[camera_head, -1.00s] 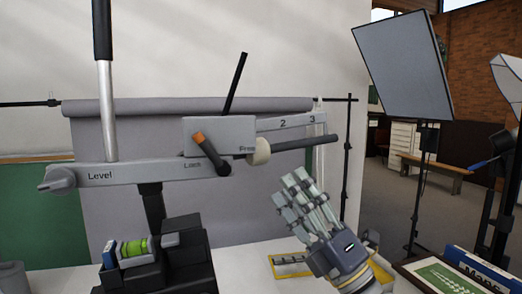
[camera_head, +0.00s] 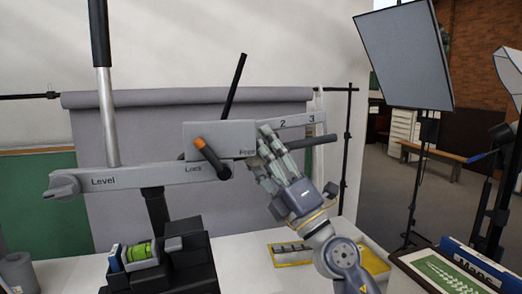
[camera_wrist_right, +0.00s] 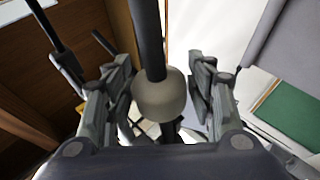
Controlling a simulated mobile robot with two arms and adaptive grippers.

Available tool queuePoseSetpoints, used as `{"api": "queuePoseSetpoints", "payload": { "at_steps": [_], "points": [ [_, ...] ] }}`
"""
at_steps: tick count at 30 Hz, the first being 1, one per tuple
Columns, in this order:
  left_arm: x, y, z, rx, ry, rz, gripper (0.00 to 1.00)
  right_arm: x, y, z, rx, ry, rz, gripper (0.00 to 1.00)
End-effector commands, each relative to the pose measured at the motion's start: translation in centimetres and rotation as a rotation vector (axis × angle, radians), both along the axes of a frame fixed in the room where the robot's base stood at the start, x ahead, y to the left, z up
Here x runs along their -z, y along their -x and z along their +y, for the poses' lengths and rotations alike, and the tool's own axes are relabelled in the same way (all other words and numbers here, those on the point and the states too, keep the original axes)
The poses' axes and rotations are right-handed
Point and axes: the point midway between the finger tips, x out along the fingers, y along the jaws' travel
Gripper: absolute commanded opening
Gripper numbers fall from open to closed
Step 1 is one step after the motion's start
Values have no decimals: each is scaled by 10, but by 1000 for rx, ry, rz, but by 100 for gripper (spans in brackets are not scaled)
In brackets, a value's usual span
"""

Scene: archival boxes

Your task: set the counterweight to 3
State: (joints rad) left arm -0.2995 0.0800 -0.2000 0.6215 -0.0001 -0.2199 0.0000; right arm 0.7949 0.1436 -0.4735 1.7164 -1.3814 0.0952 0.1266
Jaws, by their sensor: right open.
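A scale plate (camera_head: 290,122) with 2 and 3 extends right above a dark rod (camera_head: 325,139). My right gripper (camera_head: 272,143) is at the rod, just right of the block, hiding the counterweight in the head view. In the right wrist view, the beige round counterweight (camera_wrist_right: 159,97) sits on the rod between the open fingers of the right gripper (camera_wrist_right: 165,92), with gaps at both sides. My left gripper is not in view.
A yellow-edged tray (camera_head: 292,256) lies on the white table below my right arm. A framed picture and a Maps book (camera_head: 475,265) are at the right front.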

Motion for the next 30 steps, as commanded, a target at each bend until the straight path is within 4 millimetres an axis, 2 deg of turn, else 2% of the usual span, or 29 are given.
{"api": "queuePoseSetpoints", "payload": {
  "at_steps": [1, 2, 8, 11, 14, 24, 30],
  "points": [
    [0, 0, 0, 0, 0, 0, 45, 0, 0, 0, 0, 0, 0, 51],
    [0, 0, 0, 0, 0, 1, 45, 0, 0, 0, 0, 0, 0, 46],
    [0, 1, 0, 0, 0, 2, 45, 0, 0, 0, 0, 0, 0, 1],
    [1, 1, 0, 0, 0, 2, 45, 1, -1, -2, 1, 0, 1, 0],
    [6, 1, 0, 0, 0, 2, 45, 2, -5, -13, 3, 2, 1, 0],
    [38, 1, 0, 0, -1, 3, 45, -7, -35, -104, 8, 1, 1, 0],
    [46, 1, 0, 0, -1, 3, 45, -13, -44, -134, 5, -1, 2, 0]
  ]
}}
